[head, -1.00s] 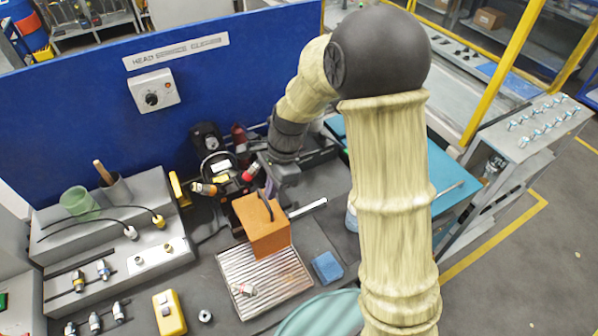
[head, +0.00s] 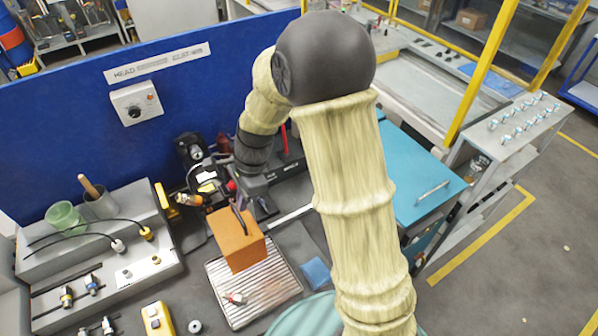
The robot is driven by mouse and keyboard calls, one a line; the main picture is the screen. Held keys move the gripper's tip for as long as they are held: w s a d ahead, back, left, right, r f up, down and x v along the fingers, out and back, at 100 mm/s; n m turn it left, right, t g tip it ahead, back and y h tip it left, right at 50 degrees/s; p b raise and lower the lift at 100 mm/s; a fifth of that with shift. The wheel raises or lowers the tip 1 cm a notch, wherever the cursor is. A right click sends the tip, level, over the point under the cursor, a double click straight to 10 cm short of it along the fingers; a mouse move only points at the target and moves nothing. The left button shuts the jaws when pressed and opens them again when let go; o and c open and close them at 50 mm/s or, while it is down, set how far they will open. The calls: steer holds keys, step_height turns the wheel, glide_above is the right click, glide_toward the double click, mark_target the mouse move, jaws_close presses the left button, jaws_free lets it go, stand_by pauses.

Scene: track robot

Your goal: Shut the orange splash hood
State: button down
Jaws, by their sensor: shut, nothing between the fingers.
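The orange splash hood (head: 237,240) is a box-like cover with a dark bar handle on its top. I cannot tell for sure how far open the hood is. My gripper (head: 266,208) is behind and just right of the hood's top, close to the dark handle. Its fingertips are small and partly hidden, and I cannot tell whether they touch the hood. I see nothing held in it.
A dark device with gauges (head: 205,175) stands behind the hood. A blue sponge (head: 316,272) lies right of the tray, a yellow box (head: 157,318) to its left. A grey stepped rack (head: 95,255) with fittings fills the left, before a blue panel (head: 60,140).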

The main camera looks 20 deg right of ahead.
steer(key=shift+s, duration=0.1)
steer(key=w+d+r+b, duration=0.1)
steer(key=w+d+r, duration=0.1)
steer(key=d+r, duration=0.4)
steer(key=v, duration=0.4)
steer(key=shift+a+r, duration=0.25)
steer(key=shift+r, duration=0.05)
steer(key=shift+s, duration=0.1)
steer(key=shift+f, duration=0.1)
steer(key=s+d+f+n+t+h+b, duration=0.3)
steer(key=s+d+f+n, duration=0.5)
steer(key=s+f+n, duration=0.2)
steer(key=shift+s+f+n+b, duration=0.15)
steer(key=shift+s+n+b, duration=0.25)
steer(key=shift+s+n, duration=1.35)
steer(key=shift+w+d+n, duration=0.15)
steer(key=shift+w+n, duration=0.5)
